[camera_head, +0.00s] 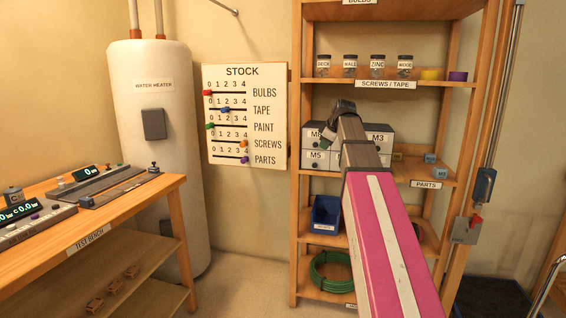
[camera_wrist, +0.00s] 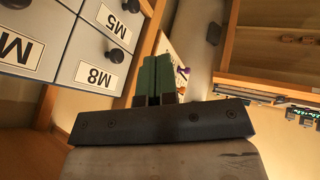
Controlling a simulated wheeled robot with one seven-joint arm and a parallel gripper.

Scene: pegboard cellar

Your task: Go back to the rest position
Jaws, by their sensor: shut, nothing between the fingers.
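My gripper (camera_wrist: 157,80) shows in the wrist view with its two green fingers pressed together and nothing between them. In the head view my pink arm reaches up toward the shelf, and the dark wrist end stands in front of the drawer unit (camera_head: 377,133).
The wooden shelf (camera_head: 299,225) holds jars, a blue bin (camera_head: 326,213) and a green hose coil (camera_head: 331,272). The STOCK board (camera_head: 245,115) hangs left of it. A water heater (camera_head: 160,100) and test bench (camera_head: 150,200) stand further left. Floor between bench and shelf is clear.

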